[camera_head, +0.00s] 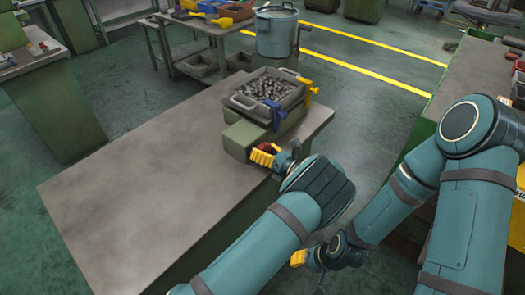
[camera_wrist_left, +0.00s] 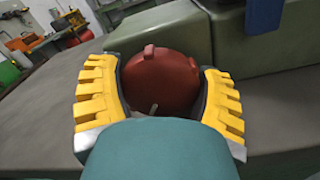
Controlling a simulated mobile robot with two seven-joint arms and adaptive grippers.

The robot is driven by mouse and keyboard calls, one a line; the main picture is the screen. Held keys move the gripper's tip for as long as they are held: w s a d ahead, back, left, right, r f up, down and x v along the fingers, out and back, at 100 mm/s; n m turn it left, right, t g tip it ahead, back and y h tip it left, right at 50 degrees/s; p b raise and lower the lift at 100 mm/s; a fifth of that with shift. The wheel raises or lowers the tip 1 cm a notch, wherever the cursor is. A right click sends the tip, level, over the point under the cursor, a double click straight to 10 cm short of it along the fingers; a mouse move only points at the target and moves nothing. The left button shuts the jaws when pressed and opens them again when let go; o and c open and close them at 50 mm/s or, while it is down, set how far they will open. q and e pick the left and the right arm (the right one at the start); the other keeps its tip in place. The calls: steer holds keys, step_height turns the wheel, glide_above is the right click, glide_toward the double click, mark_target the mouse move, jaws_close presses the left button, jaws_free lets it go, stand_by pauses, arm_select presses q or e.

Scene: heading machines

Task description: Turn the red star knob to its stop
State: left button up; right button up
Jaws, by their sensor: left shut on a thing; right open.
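The red star knob (camera_wrist_left: 160,78) is on the front of a green machine block (camera_head: 243,135). In the left wrist view it sits between the two yellow-padded fingers of my left gripper (camera_wrist_left: 160,98), which is shut on it. In the head view my left gripper (camera_head: 263,154) is at the block's near face and covers most of the knob. My right gripper (camera_head: 298,258) is low beside the table's right side, apart from the knob. Only a yellow finger of it shows clearly. It is open and its fingertips are partly hidden by my arms.
The grey table top (camera_head: 130,195) is bare to the left. A lidded metal pot (camera_head: 275,10) stands behind. A green-sided bench (camera_head: 425,130) is at the right.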

mark_target(263, 145)
arm_select(q)
steer(key=o, duration=1.1)
steer(key=shift+s+d+f, duration=0.1)
steer(key=shift+o, duration=0.2)
step_height(263, 145, up, 10)
steer(key=shift+r, duration=0.1)
